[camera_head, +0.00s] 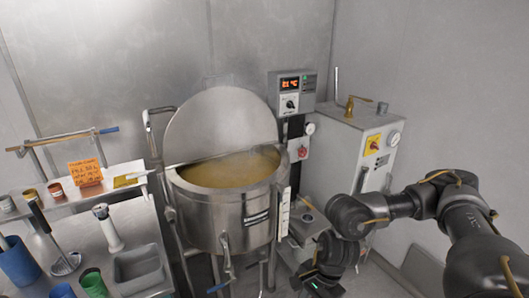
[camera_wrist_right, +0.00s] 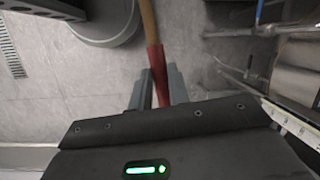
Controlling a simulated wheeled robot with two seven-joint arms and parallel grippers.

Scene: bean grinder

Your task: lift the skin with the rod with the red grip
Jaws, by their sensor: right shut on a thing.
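The steel kettle (camera_head: 226,213) stands open in the head view, its round lid (camera_head: 222,122) raised behind it. A yellow liquid (camera_head: 230,171) fills it almost to the rim; I cannot make out a separate skin. In the right wrist view my right gripper (camera_wrist_right: 158,88) is shut on the red grip (camera_wrist_right: 156,62) of a rod. The rod's tan shaft (camera_wrist_right: 147,18) runs out of the top of that view, so its far end is hidden. In the head view my right wrist is low, right of the kettle; its fingers are hidden. My left gripper is not in view.
A side table at left holds a grey tub (camera_head: 138,265), a blue cup (camera_head: 18,262), a green cup (camera_head: 93,284) and an orange card (camera_head: 86,173). A control box (camera_head: 292,92) and steel cabinet (camera_head: 352,145) stand behind and right of the kettle.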

